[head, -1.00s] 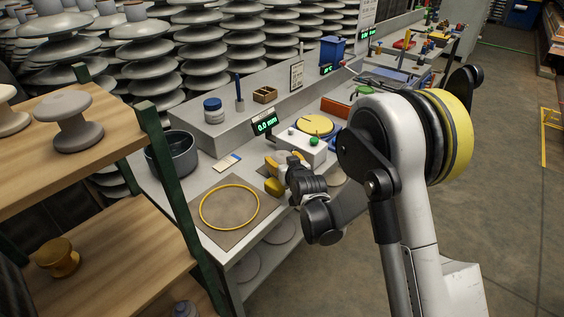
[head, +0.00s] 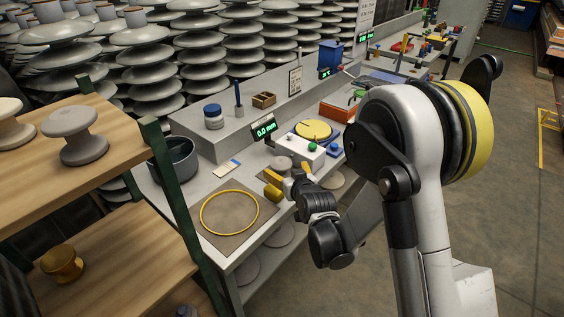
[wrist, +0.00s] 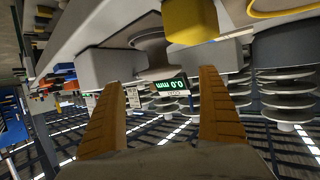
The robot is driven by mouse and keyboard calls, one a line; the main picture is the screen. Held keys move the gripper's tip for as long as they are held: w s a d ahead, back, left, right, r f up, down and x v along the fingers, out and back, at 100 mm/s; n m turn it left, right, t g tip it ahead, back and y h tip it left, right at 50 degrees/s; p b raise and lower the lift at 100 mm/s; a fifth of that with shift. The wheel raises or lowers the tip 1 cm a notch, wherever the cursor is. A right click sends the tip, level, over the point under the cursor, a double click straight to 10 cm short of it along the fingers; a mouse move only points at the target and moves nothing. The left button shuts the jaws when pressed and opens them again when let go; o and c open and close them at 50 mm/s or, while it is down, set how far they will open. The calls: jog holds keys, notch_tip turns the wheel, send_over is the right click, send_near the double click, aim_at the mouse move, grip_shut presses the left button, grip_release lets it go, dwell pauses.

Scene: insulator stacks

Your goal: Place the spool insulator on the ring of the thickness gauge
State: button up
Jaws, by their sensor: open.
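The thickness gauge is a pale box (head: 302,150) with a green button and a display (head: 264,130) reading 0.0 mm. The display also shows in the wrist view (wrist: 170,86). A grey spool-shaped piece (wrist: 152,48) stands beside the display in the wrist view, ahead of my fingers and apart from them. In the head view a grey rounded top (head: 283,162) shows beside the gauge box. The gauge's ring is not clearly visible under it. My gripper (head: 284,176) is open, with its orange fingers (wrist: 162,115) apart and nothing between them.
A yellow block (head: 272,192) and a yellow hoop on a mat (head: 212,230) lie at the bench's near end. A dark pot (head: 176,160) stands behind. Shelves at left hold a grey spool (head: 76,136) and a brown spool (head: 62,261). Open floor lies right.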

jog(key=v, duration=0.5)
jog(key=shift+f, duration=0.1)
jog(key=s+d+r+m+g+h, duration=0.2)
jog(key=s+d+r+g, duration=0.1)
jog(key=s+d+r, duration=0.75)
jog(key=s+d+g+h, duration=0.1)
jog(key=s+d, duration=0.3)
jog(key=s, duration=0.5)
jog(key=s+d+m+g+h, duration=0.1)
jog(key=s+d+g, duration=0.1)
jog(key=s, duration=0.7)
jog(key=shift+s+d+r+m+b, duration=0.3)
jog(key=shift+d, duration=0.6)
